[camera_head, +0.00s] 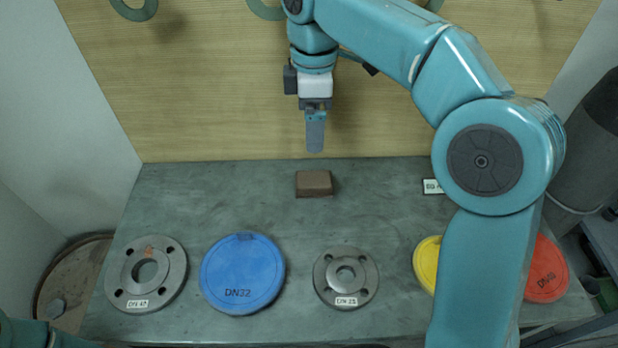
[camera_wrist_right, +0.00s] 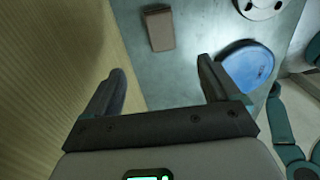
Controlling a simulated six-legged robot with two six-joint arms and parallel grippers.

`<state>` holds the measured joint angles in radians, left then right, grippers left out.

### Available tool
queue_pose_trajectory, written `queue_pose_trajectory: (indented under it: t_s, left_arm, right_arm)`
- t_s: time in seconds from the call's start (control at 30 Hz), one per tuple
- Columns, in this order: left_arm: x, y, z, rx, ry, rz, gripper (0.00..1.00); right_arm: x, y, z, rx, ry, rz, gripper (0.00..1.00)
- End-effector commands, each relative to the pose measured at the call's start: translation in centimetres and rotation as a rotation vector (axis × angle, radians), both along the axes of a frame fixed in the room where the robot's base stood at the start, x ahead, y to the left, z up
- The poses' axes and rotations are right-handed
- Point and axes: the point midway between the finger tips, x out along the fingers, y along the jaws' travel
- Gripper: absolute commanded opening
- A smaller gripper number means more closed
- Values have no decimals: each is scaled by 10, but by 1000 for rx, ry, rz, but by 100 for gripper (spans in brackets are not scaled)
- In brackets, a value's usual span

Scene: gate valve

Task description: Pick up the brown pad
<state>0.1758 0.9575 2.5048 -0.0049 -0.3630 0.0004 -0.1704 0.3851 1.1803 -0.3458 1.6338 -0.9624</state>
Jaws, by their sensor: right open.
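The brown pad (camera_head: 314,183) is a small rectangular block lying on the grey-green table (camera_head: 380,215), near its back edge. It also shows in the right wrist view (camera_wrist_right: 159,29), beyond the fingertips. My right gripper (camera_head: 315,150) hangs above and behind the pad in the head view, pointing down. In the right wrist view my right gripper (camera_wrist_right: 160,80) has its two fingers spread wide with nothing between them. The pad is apart from the fingers. My left gripper is not in view; only a bit of teal arm shows at the lower left.
A large flange (camera_head: 170,268), a blue DN32 disc (camera_head: 242,295), a smaller flange (camera_head: 330,290), a yellow disc (camera_head: 426,262) and a red disc (camera_head: 545,270) lie along the front. A small label (camera_head: 432,187) stands right of the pad. A wooden wall (camera_head: 220,100) rises behind the table.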

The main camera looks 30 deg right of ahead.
Motion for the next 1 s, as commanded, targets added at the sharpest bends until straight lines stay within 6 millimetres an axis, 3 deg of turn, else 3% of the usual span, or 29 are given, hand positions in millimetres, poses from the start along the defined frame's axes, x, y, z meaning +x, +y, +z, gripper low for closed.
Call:
queue_pose_trajectory:
  t_s: [0.1, 0.3, 0.57, 0.83, 1.0]
  left_arm:
    - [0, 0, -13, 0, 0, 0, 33]
    - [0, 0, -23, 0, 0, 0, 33]
    - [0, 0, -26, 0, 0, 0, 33]
    - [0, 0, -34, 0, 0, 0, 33]
    - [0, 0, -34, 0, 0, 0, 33]
  right_arm:
    - [-4, 0, -32, 0, 4, 0, 89]
    - [-6, 1, -77, 0, 3, 0, 89]
    - [-3, 1, -101, 0, 1, 0, 89]
    - [-3, -4, -142, 0, 3, 1, 89]
    - [-2, -5, -151, 0, 1, 1, 89]
